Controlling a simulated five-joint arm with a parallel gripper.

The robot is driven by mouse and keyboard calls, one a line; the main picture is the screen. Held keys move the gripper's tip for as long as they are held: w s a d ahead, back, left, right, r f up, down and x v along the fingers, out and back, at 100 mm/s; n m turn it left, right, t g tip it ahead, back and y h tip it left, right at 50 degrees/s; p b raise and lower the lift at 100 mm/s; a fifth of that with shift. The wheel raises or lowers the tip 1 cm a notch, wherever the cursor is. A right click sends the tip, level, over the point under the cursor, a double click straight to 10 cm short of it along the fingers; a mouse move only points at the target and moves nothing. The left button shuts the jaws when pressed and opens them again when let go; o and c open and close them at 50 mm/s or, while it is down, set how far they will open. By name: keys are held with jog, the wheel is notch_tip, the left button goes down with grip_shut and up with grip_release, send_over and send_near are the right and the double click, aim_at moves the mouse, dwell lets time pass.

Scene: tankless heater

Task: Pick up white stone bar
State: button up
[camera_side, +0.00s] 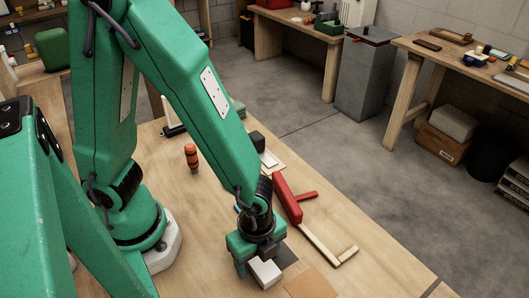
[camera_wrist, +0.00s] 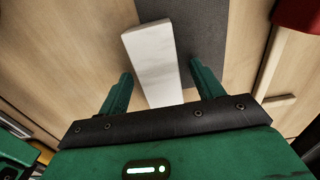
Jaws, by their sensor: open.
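The white stone bar (camera_wrist: 153,62) lies on the wooden table and partly over a dark grey patch, seen in the wrist view. In the side view the white stone bar (camera_side: 266,273) shows just below my gripper (camera_side: 257,262). In the wrist view my gripper (camera_wrist: 158,88) is open, with one green finger on each side of the bar's near part. There is a gap between the bar and each finger. The bar's far end reaches out past the fingertips. Its near end is hidden behind the gripper body.
A red-handled tool (camera_side: 287,198) and a pale wooden L-shaped piece (camera_side: 330,248) lie right of my gripper. The dark grey sheet (camera_side: 286,256) and a tan square (camera_side: 311,284) lie close by. An orange-brown bottle-like object (camera_side: 191,157) stands farther back.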

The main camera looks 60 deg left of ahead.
aim_at(258, 258)
dwell(0.3)
jog(key=c, duration=1.3)
jog(key=shift+o, duration=0.2)
jog(key=shift+r, duration=0.2)
notch_tip(258, 258, up, 10)
jog(key=shift+f, duration=0.15)
